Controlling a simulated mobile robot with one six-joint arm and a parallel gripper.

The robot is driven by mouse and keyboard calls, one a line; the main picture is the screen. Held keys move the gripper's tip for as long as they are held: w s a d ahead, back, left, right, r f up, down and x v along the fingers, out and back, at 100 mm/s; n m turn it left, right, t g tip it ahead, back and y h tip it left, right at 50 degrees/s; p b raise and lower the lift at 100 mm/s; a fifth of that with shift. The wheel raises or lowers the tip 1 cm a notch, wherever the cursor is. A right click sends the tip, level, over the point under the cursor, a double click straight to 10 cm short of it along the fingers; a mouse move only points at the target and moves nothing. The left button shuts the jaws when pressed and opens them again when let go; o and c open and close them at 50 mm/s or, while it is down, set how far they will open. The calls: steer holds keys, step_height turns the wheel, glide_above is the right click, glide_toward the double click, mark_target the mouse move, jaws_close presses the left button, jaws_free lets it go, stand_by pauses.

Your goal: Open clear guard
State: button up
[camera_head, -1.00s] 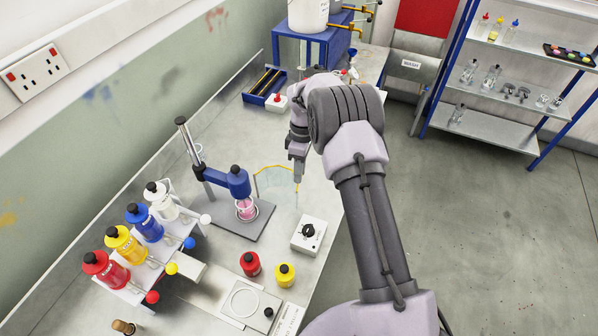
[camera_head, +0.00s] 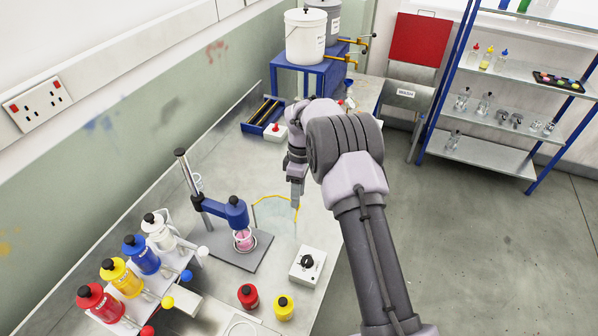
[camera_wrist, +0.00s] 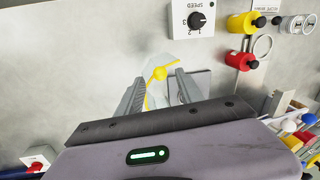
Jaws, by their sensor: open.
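The clear guard (camera_head: 272,216) is a see-through panel with a yellow edge, on the bench right of the blue mixer stand (camera_head: 234,212). A cup of pink liquid (camera_head: 243,240) is under the mixer head. My gripper (camera_head: 296,200) is at the guard's right end, pointing down. In the wrist view, the open fingers (camera_wrist: 160,88) stand either side of the guard's yellow edge, with a round yellow knob (camera_wrist: 159,73) between them. I cannot tell whether the fingers touch it. My arm hides part of the bench beyond.
A speed dial box (camera_head: 307,265) sits close in front of the guard. Red (camera_head: 248,296) and yellow (camera_head: 284,307) pots stand nearer the front. A row of coloured bottles (camera_head: 122,278) is at left. A red-button box (camera_head: 275,132) and blue tray (camera_head: 262,117) are behind.

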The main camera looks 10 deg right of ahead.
step_height(320, 180, up, 14)
steer(key=w+d+p, duration=0.1)
steer(key=w+p, duration=0.1)
steer(key=shift+w+d+p, duration=0.15)
steer(key=shift+w+p, duration=0.05)
steer(key=shift+p, duration=0.2)
steer(key=s+a+r+m+t+b, duration=0.2)
steer(key=s+r+m+b, duration=0.2)
steer(key=s+b, duration=0.25)
steer(key=s+a+r+m+t+b, duration=0.1)
steer(key=s+r+m+t+b, duration=0.15)
steer(key=s+r+b, duration=0.4)
steer(key=s+a+f+m+t+b, duration=0.1)
steer(key=s+f+m+b, duration=0.3)
steer(key=s+f, duration=0.3)
steer(key=s+a+f+m+t+y+b, duration=0.1)
steer(key=s+f+m+b, duration=0.3)
steer(key=s, duration=1.2)
step_height(320, 180, down, 4)
steer(key=shift+a+r+m+t, duration=0.3)
steer(key=shift+m+t, duration=0.35)
steer(key=shift+m, duration=0.5)
